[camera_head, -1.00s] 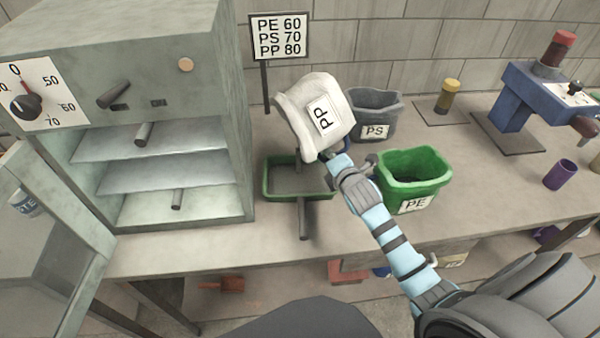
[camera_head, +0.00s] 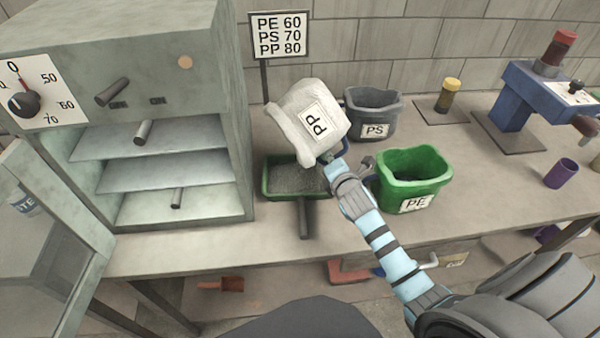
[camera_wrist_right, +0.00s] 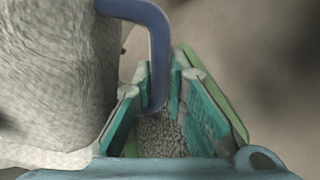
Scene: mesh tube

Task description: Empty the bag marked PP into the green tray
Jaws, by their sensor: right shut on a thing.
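The white bag marked PP (camera_head: 308,112) is tilted, mouth down to the left, above the green tray (camera_head: 268,190). Grey pellets (camera_head: 297,178) lie in the tray. My right gripper (camera_head: 334,162) is by the bag's lower right side; its jaws (camera_wrist_right: 160,98) are shut on the bag's blue handle (camera_wrist_right: 158,60) in the right wrist view. The bag (camera_wrist_right: 55,85) fills the left of that view, and pellets (camera_wrist_right: 163,132) show below the jaws. The bag's inside is hidden. My left gripper is not in view.
A grey PS bin (camera_head: 372,112) and a green PE bin (camera_head: 412,178) stand right of the tray. An open oven (camera_head: 195,62) stands at the left. A sign (camera_head: 279,35) stands behind. A blue press (camera_head: 520,95) is at the right.

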